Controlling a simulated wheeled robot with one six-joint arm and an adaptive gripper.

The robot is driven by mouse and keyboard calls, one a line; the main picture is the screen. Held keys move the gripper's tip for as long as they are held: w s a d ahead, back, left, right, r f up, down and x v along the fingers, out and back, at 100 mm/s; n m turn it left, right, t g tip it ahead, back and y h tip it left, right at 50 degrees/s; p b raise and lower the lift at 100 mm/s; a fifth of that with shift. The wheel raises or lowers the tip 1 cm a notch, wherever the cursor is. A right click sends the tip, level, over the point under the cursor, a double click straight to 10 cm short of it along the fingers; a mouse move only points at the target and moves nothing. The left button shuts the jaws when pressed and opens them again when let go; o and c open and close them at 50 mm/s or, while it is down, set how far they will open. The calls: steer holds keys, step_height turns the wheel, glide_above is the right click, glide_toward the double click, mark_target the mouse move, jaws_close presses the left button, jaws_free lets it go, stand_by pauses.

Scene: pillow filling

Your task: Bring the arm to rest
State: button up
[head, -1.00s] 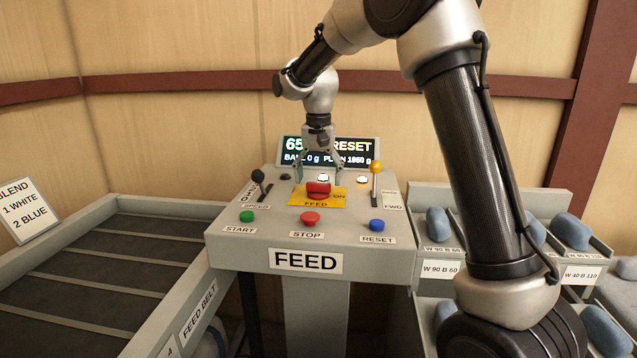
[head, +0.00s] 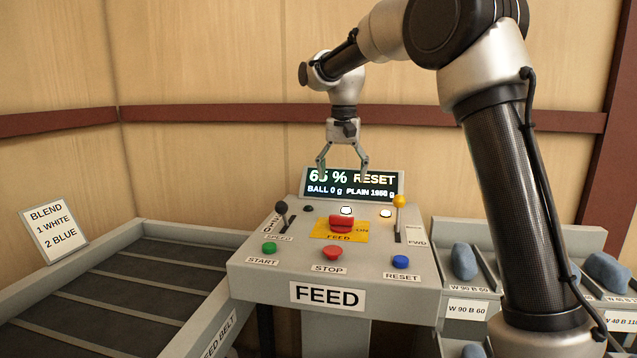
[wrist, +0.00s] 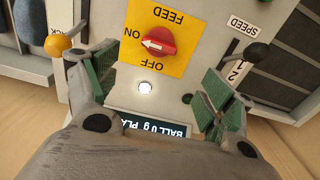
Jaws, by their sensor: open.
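My gripper (head: 342,172) is open and empty. It hangs pointing down above the back of the grey FEED console (head: 250,268), in front of the display (head: 390,184), which reads "65 % RESET", "BALL 0 g" and "PLAIN 1950 g", the last figure hard to read. In the wrist view, the gripper's green-padded fingers (wrist: 160,94) stand wide apart over the console, with nothing between them but the panel and a lit white lamp (wrist: 146,87). The red FEED knob (wrist: 160,43) sits on a yellow plate, its arrow toward ON; it also shows in the head view (head: 341,223).
The yellow-knobbed lever (head: 400,202) and black-knobbed lever (head: 281,208) stand up from the console. Green, red and blue buttons line its front. The feed belt (head: 130,285) lies left, beside a BLEND sign (head: 52,229). Bins with blue lumps (head: 464,262) stand right. Space above the console is free.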

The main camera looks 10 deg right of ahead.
steer(key=s+d+f+n+t, duration=0.1)
steer(key=s+d, duration=0.4)
steer(key=s, duration=0.6)
steer(key=s+d+f+n+t, duration=0.1)
steer(key=s+d, duration=0.4)
steer(key=s, duration=0.7)
steer(key=s+d+f+n+t, duration=0.2)
steer(key=s+d, duration=0.3)
steer(key=s, duration=0.7)
steer(key=shift+s, duration=0.15)
